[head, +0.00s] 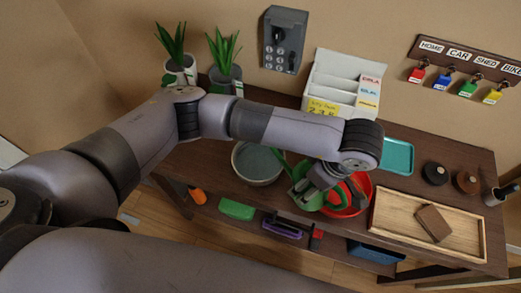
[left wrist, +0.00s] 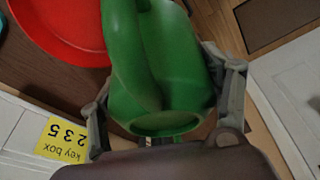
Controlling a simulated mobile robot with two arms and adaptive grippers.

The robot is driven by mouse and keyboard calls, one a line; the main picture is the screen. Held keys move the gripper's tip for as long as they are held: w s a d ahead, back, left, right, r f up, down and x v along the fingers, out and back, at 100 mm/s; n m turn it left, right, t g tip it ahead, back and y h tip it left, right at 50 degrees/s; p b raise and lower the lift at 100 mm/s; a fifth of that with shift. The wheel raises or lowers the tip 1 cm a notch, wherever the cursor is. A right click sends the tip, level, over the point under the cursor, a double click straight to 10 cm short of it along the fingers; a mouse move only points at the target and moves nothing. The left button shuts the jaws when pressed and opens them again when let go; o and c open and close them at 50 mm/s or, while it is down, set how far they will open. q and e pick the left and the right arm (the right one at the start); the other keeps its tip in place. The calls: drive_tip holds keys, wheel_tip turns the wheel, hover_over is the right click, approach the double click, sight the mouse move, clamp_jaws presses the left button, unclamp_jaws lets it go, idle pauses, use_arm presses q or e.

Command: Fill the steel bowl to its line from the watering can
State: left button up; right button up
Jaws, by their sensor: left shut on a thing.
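The steel bowl (head: 240,172) stands on the dark wooden table, left of the can; my arm passes above it. Its inside looks grey-green; I cannot make out the line or the water level. The green watering can (head: 306,194) is in my left gripper (head: 326,188), over or beside the red bowl. Its thin green spout reaches up-left to the steel bowl's right rim. In the left wrist view the can (left wrist: 165,75) fills the space between the two fingers of my left gripper (left wrist: 166,100). My right gripper is not in view.
A red bowl (head: 363,184) is close by the can. A wooden tray (head: 462,237) with a brown block, a teal tray (head: 397,157) and a white rack (head: 323,70) stand around. Potted plants (head: 226,65) are at the back left. A lower shelf holds a green box (head: 236,210).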

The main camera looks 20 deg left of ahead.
use_arm(q)
drive_tip(key=shift+h, duration=0.3)
drive_tip(key=shift+a+g+h+p, duration=0.25)
drive_tip(key=shift+g+h+p, duration=0.15)
drive_tip(key=shift+h+p, duration=0.15)
drive_tip(key=shift+r+h, duration=0.1)
drive_tip(key=shift+h, duration=0.15)
drive_tip(key=shift+p, duration=0.3)
drive_tip(key=shift+d, duration=0.1)
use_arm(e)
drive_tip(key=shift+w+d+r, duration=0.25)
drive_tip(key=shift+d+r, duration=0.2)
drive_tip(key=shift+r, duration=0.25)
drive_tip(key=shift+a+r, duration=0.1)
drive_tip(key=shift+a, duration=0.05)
